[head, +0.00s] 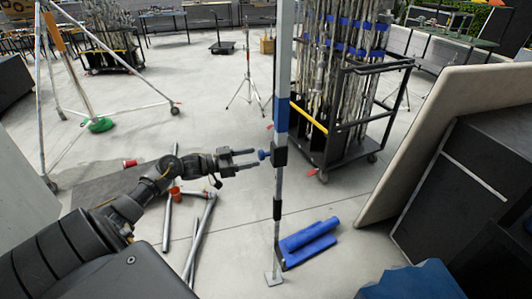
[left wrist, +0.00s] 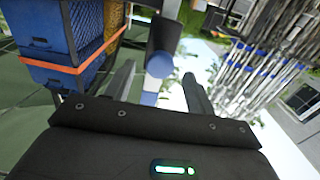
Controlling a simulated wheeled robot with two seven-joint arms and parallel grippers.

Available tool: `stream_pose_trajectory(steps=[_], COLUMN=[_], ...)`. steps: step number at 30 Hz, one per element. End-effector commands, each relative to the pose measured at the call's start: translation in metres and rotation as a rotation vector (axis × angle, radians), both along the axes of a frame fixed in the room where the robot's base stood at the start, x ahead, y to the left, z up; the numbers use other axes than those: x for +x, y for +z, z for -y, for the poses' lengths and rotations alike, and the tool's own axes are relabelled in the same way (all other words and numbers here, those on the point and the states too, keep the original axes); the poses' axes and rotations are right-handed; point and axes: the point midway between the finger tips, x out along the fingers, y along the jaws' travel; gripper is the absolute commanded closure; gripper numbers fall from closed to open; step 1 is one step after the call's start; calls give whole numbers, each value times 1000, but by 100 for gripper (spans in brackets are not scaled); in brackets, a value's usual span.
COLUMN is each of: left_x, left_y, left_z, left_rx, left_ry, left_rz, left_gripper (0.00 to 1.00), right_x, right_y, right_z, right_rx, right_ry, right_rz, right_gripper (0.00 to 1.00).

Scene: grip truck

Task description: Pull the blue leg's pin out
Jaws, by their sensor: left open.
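The blue leg is an upright pole with a blue band (head: 282,115) between pale sections, standing on a small foot plate at the centre of the head view. A black collar (head: 280,156) sits below the band. The pin's round blue knob (head: 263,155) sticks out from the collar's left side. My left gripper (head: 252,160) comes in from the left at the knob's height, its open fingers just short of it and seemingly empty. In the left wrist view the knob (left wrist: 158,66) shows between the two spread fingers (left wrist: 160,88), with the pole behind. My right gripper is out of view.
Blue rolls (head: 308,242) lie on the floor right of the pole's foot. Loose metal tubes (head: 200,235) lie below my left arm. A cart of poles (head: 345,130) stands behind to the right. A large leaning panel (head: 440,130) bounds the right side.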

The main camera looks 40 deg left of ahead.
Motion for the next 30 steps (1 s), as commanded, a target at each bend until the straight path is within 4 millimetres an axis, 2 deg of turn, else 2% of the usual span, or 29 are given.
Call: stream_pose_trajectory(steps=[3,9,15,22,23,30], left_x=[20,42,50,50,50,50], left_y=[4,2,0,0,0,0], left_z=[13,28,35,35,35,35], left_rx=[-3,-1,0,1,1,1], left_ry=[1,2,1,1,1,1], left_rz=[2,0,0,-1,-1,-1], left_gripper=[45,45,45,45,46,78], right_x=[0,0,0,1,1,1], right_y=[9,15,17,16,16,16], right_z=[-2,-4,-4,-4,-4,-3], right_rx=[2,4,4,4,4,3], right_ry=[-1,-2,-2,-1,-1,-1], right_rz=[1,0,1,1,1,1], right_gripper=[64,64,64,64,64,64])
